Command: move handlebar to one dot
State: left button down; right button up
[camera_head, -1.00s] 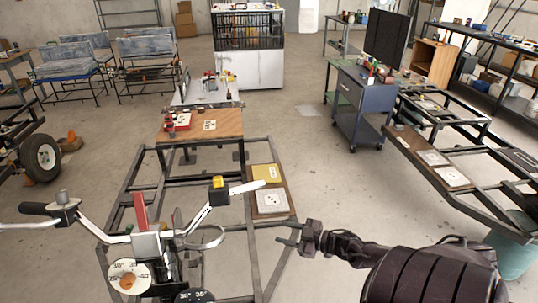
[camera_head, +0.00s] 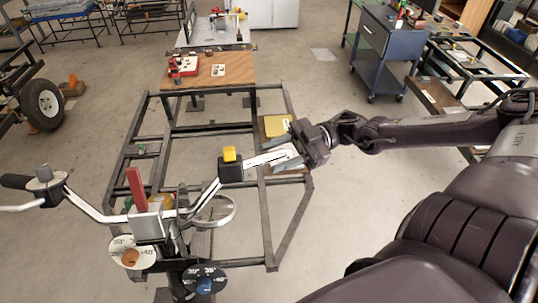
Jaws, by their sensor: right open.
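The handlebar (camera_head: 93,209) is a silver bar with a black grip at its left end, a clamp block with a red lever in the middle, and a black box with a yellow button on its right half. Its bare right end (camera_head: 262,159) reaches in between the fingers of my right gripper (camera_head: 284,152). That gripper is open, its fingers on either side of the bar end; I cannot tell whether they touch it. Two round dials stand below the clamp, one white (camera_head: 133,252) and one dark (camera_head: 204,280), with degree marks. My left gripper is not in view.
A dark metal frame (camera_head: 285,230) surrounds the handlebar stand. A wooden-topped table (camera_head: 208,75) with small red parts stands behind it. A blue-grey cabinet (camera_head: 383,47) is at the back right, and a wheel (camera_head: 42,104) is at the left.

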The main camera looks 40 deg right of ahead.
jog(key=shift+w+a+b, duration=0.25)
jog(key=shift+a+b, duration=0.05)
jog(key=shift+a, duration=0.8)
grip_shut()
